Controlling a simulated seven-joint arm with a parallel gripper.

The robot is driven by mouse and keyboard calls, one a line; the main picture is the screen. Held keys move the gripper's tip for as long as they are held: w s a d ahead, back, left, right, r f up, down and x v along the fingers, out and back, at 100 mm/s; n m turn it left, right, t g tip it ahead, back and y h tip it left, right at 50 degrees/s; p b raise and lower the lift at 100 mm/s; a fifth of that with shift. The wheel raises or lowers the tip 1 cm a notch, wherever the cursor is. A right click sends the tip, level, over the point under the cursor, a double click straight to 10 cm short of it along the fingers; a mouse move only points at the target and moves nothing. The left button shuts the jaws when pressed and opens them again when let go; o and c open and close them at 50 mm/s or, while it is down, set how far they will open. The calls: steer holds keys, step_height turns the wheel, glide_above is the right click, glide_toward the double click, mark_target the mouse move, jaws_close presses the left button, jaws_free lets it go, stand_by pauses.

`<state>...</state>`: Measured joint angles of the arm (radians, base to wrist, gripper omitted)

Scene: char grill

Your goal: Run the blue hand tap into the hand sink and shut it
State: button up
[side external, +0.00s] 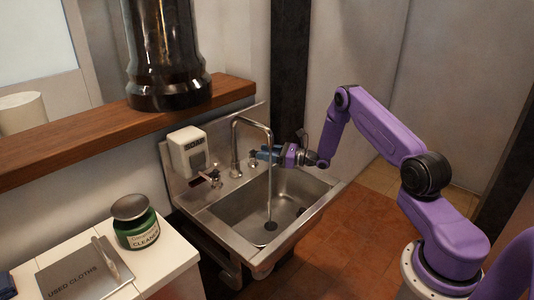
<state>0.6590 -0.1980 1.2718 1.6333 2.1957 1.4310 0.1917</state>
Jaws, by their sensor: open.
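The steel hand sink (225,232) stands against the wall in the middle of the side external view. Its gooseneck spout (236,145) arches over the basin, and a thin stream of water (269,195) falls from it towards the drain. A tap valve (252,160) stands right of the spout's base; my gripper is close beside it. My gripper (264,155) is open, reaching in from the right behind the stream. Blue shows at its tip, but I cannot tell finger from tap handle, or whether they touch. The other tap, with a reddish handle (213,174), is left of the spout.
A soap dispenser (188,150) hangs left of the taps. A green cleanser jar (137,229) and a used-cloths tray (75,276) stand on the white counter at lower left. A wooden ledge (95,132) holds a large dark vessel (167,60) above.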

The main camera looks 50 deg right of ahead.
jaws_close()
steer(key=shift+d+n+y, duration=0.15)
steer(key=shift+n+y, duration=0.15)
steer(key=shift+y, duration=0.1)
steer(key=shift+w+d+n+g+y, duration=0.2)
steer(key=shift+d+n+g+y, duration=0.05)
steer(key=shift+n+g+y, duration=0.4)
steer(key=shift+w+d+n+g+y, duration=0.2)
steer(key=shift+n+g+y, duration=0.35)
steer(key=shift+y, duration=0.2)
steer(key=shift+w+d+n+g+y, duration=0.2)
steer(key=shift+n+g+y, duration=0.4)
steer(key=shift+g+y, duration=0.15)
steer(key=shift+w+d+n+g+y, duration=0.15)
steer(key=shift+d+n+g+y, duration=0.05)
steer(key=shift+n+g+y, duration=0.5)
steer(key=shift+w+d+n+g+y, duration=0.15)
steer(key=shift+n+g+y, duration=0.25)
steer(key=shift+g, duration=0.35)
jaws_free()
